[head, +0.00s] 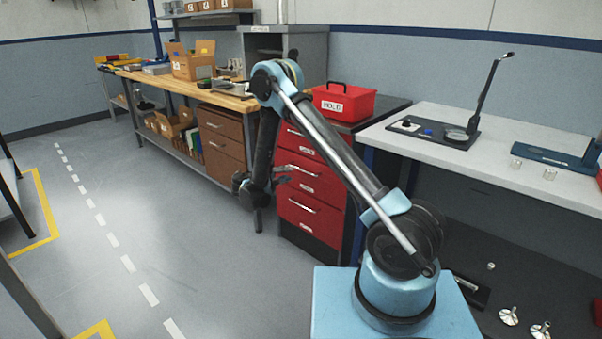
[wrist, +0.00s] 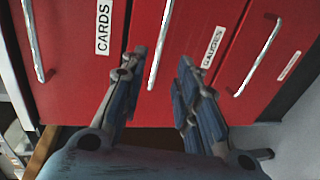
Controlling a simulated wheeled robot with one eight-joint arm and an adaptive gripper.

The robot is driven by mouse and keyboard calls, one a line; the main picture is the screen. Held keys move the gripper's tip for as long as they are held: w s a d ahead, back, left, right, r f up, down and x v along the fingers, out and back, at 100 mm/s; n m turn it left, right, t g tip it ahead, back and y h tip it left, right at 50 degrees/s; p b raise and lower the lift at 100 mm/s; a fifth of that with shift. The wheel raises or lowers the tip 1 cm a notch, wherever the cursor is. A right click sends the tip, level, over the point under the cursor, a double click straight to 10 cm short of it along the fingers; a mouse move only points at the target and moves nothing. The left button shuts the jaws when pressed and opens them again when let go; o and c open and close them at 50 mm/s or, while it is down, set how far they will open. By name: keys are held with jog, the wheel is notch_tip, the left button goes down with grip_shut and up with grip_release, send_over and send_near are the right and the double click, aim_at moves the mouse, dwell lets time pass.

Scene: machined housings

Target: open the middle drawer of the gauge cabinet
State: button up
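The gauge cabinet (head: 322,215) is a red-fronted unit with three stacked drawers, all looking shut. Its middle drawer (head: 325,184) carries a pale bar handle and a label. In the wrist view, turned sideways, the middle drawer's handle (wrist: 163,32) stands beside the label GAUGES (wrist: 213,47). My gripper (wrist: 160,62) is open, with one finger on each side of that handle. A clear gap shows between fingers and handle; whether the tips reach its depth I cannot tell. In the head view my gripper (head: 284,174) is in front of the middle drawer, partly behind my arm.
The top drawer, labelled CARDS (wrist: 103,27), and the bottom drawer's handle (wrist: 258,57) flank the middle one. A red HOLD box (head: 344,103) stands on the cabinet. A wooden workbench (head: 180,88) adjoins on the left, a pale table (head: 550,120) on the right.

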jog(key=x, duration=1.1)
jog(key=shift+w+r, duration=0.1)
jog(key=shift+w, duration=0.05)
grip_shut()
